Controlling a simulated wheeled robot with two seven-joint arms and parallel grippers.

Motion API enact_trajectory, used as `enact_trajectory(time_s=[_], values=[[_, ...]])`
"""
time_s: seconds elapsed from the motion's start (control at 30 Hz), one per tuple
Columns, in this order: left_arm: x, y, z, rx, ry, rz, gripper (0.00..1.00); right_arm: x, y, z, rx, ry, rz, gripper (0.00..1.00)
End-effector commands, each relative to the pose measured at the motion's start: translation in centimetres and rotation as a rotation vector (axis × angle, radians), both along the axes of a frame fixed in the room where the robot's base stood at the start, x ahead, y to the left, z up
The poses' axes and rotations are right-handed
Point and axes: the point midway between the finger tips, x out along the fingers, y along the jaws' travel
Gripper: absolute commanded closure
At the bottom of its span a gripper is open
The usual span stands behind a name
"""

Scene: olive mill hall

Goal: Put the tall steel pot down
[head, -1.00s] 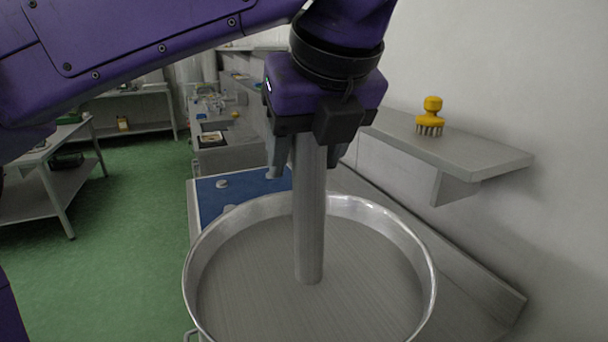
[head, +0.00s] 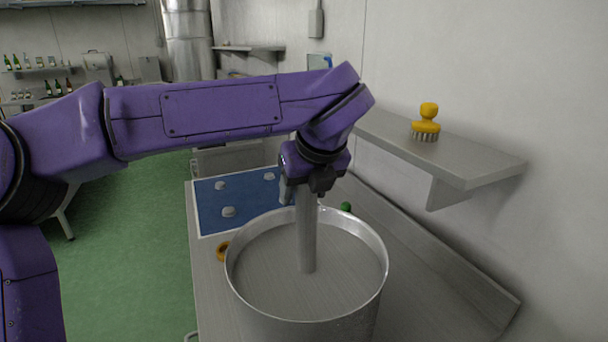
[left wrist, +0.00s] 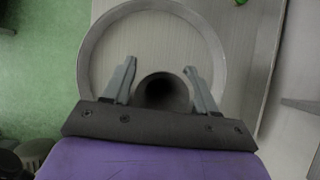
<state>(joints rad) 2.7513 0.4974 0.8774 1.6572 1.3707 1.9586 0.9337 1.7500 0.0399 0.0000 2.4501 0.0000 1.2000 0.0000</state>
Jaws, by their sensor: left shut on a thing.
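The tall steel pot (head: 310,325) is a wide, round, brushed-metal vessel with a bright rim and an upright post (head: 307,235) at its middle. It is upright over the steel counter; its foot is out of view, so I cannot tell whether it touches the counter. My left gripper (head: 306,190) points down and is shut on the post's top. In the left wrist view, the fingers (left wrist: 160,80) stand either side of the post's dark hollow end (left wrist: 163,92), inside the pot's rim (left wrist: 152,5). My right gripper is not in view.
A blue mat (head: 240,203) with several pale knobs lies on the counter (head: 205,275) beyond the pot. An orange ring (head: 222,251) is left of the pot, a green item (head: 346,207) behind it. A wall shelf (head: 450,155) with a yellow brush (head: 426,122) juts out at right.

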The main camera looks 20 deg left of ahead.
Motion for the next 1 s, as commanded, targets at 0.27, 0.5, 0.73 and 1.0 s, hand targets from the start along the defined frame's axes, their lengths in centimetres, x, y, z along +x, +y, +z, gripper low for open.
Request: enact_trajectory(time_s=[0.27, 0.5, 0.73, 1.0], values=[[-0.1, -0.1, -2.2, -0.001, -0.003, -0.003, 1.00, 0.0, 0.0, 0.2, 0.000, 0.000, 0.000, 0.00], [-0.1, -0.1, -2.4, -0.002, -0.003, -0.002, 1.00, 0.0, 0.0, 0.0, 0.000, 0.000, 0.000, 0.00], [-0.1, -0.1, -2.6, -0.001, 0.002, -0.002, 0.18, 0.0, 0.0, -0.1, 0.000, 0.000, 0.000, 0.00], [-0.3, -0.3, -2.0, 0.000, 0.000, -0.002, 0.18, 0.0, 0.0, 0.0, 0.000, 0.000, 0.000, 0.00]])
